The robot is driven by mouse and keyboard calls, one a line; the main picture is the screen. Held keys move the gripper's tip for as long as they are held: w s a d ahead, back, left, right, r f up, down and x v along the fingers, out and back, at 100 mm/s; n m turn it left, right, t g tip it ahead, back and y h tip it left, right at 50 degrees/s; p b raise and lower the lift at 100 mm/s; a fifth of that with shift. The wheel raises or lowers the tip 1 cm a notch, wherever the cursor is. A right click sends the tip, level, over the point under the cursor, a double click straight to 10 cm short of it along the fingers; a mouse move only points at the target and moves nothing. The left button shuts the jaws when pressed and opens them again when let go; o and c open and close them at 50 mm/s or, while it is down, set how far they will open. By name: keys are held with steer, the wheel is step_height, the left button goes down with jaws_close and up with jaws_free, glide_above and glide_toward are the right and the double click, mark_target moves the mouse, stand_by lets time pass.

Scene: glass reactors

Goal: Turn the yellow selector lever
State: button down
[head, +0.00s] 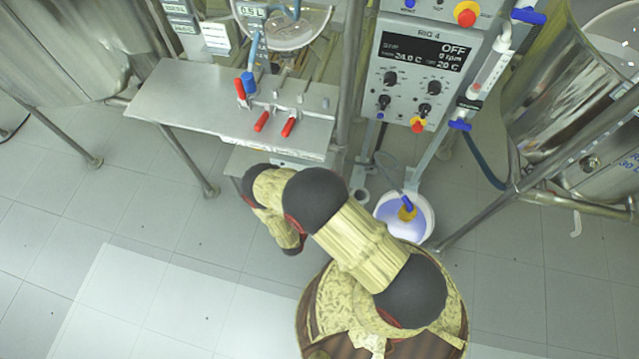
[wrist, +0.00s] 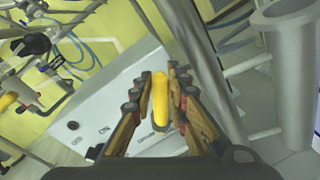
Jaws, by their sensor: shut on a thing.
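The yellow selector lever (wrist: 160,100) stands up from a light grey box panel (wrist: 125,85) in the wrist view. My gripper (wrist: 160,80) has its two dark-and-tan fingers on either side of the lever and is shut on it. Small dark printed marks and a round dark spot show on the panel beside the lever. In the head view my arm bends down in front of the bench. The gripper and the lever do not show there.
A steel bench (head: 185,100) with red-handled valves (head: 262,121) stands above and left of my arm. The RIG 4 control panel (head: 424,60) and a white bucket (head: 425,222) are to the right. A grey post (wrist: 207,70) runs close beside my gripper. Open tiled floor lies left.

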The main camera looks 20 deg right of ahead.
steer(key=c, duration=1.8)
jaws_free()
steer(key=shift+o, duration=0.4)
steer(key=v, duration=1.2)
steer(key=shift+c, duration=0.5)
